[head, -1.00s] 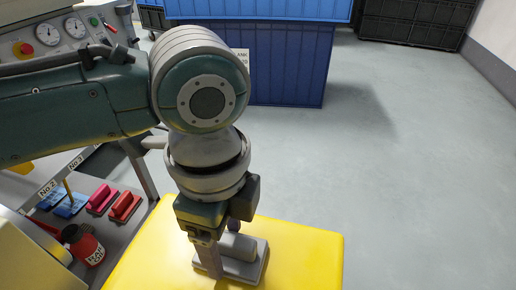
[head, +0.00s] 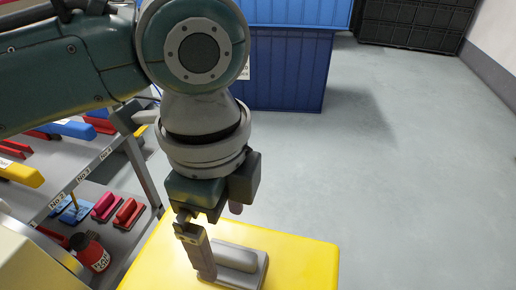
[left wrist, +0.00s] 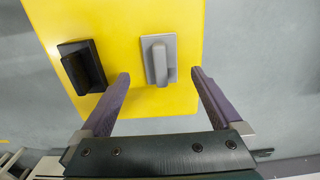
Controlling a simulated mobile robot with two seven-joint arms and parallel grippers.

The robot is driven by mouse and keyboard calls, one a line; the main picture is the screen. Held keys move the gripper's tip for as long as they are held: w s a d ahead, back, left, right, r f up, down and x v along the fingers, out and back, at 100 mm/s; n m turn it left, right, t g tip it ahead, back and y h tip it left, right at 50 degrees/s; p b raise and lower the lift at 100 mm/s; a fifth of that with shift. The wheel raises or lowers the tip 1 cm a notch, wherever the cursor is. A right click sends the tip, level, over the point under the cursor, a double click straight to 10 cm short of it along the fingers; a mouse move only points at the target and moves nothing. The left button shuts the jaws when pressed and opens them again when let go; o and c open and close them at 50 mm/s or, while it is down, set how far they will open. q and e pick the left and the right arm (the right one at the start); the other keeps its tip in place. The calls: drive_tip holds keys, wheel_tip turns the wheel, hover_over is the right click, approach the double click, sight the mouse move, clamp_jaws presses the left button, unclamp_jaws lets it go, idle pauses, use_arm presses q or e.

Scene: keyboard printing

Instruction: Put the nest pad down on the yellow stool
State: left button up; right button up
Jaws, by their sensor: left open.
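The grey nest pad (head: 240,265), a flat plate with a raised ridge, lies on the yellow stool (head: 305,262). In the left wrist view the pad (left wrist: 160,60) lies flat near one edge of the stool (left wrist: 120,20). My left gripper (head: 219,243) points down above the pad, open and empty. In the left wrist view its two purple-grey fingers (left wrist: 160,74) stand apart on either side of the pad, with gaps. In the head view the near finger hides part of the pad. My right gripper is not in view.
A black pad with a ridge (left wrist: 82,67) lies on the stool beside the grey one. A blue container (head: 285,70) is behind. Floor at right is clear.

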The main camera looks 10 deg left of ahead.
sight(227, 252)
use_arm(q)
wheel_tip(227, 252, up, 6)
drive_tip(key=p, duration=0.2)
drive_tip(key=s+d+f+n+t+h, duration=0.2)
drive_tip(key=s+d+n+h, duration=0.25)
drive_tip(key=s+n, duration=0.2)
drive_tip(key=s+a+n+t+y, duration=0.1)
drive_tip(key=s+a+n+y, duration=0.3)
drive_tip(key=a+n, duration=0.6)
drive_tip(key=s+a, duration=0.2)
drive_tip(key=a, duration=0.1)
drive_tip(key=shift+a+f+t, duration=0.15)
drive_tip(key=shift+a+t, duration=0.05)
drive_tip(key=shift+t, duration=0.1)
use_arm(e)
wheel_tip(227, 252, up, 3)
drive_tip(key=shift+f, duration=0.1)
